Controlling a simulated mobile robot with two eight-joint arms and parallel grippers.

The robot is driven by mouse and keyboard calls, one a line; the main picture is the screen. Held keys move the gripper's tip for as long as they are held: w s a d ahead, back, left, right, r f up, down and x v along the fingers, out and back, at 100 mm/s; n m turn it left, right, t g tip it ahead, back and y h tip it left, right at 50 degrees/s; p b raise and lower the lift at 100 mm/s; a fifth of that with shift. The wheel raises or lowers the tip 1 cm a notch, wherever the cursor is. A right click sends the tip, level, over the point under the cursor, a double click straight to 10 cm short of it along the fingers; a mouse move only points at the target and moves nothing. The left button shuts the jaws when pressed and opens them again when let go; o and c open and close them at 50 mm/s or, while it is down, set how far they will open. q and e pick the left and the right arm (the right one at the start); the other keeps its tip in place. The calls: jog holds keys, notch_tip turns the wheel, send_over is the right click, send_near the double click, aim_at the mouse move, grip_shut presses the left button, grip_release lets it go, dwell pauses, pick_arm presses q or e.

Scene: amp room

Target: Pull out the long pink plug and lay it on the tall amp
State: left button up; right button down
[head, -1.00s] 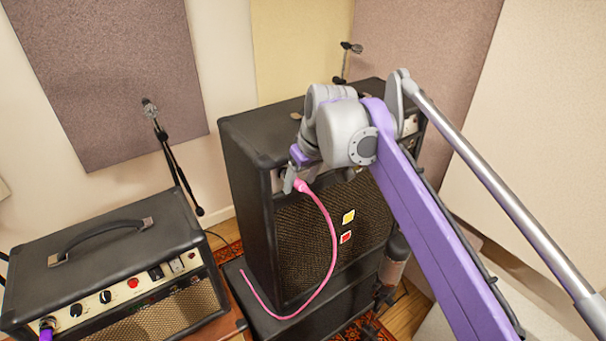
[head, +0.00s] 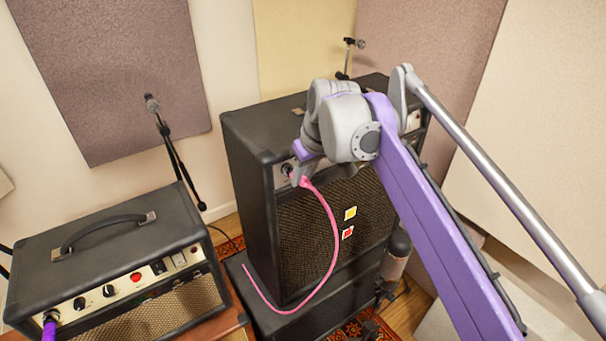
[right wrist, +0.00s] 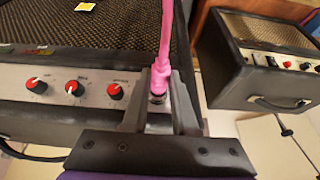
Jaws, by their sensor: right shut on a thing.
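The tall amp (head: 262,215) is a black cabinet with a dark grille, standing on another black cabinet. My right gripper (head: 301,180) is at the upper left of its front, at the control panel. It is shut on the long pink plug (right wrist: 160,82), which sits between both fingers in the right wrist view. The pink plug (head: 307,184) is partly hidden by the fingers in the head view. A bit of metal shows at its end, close to the panel; I cannot tell whether the tip is still in the socket. My left gripper is not in view.
The pink cable (head: 334,240) hangs in a curve down to the lower cabinet (head: 300,322). A smaller amp (head: 120,250) with a handle and a purple plug (head: 49,329) stands at left. Microphone stands (head: 172,155) are behind. The tall amp's top (head: 262,125) has free room.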

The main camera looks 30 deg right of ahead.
jog(key=shift+s, duration=0.1)
dwell(0.6)
jog(key=shift+s+d+r, duration=0.1)
jog(key=shift+s+r, duration=0.05)
jog(key=shift+s, duration=0.85)
jog(key=shift+s+d+r, duration=0.1)
jog(key=shift+s+r, duration=0.05)
jog(key=shift+s, duration=0.85)
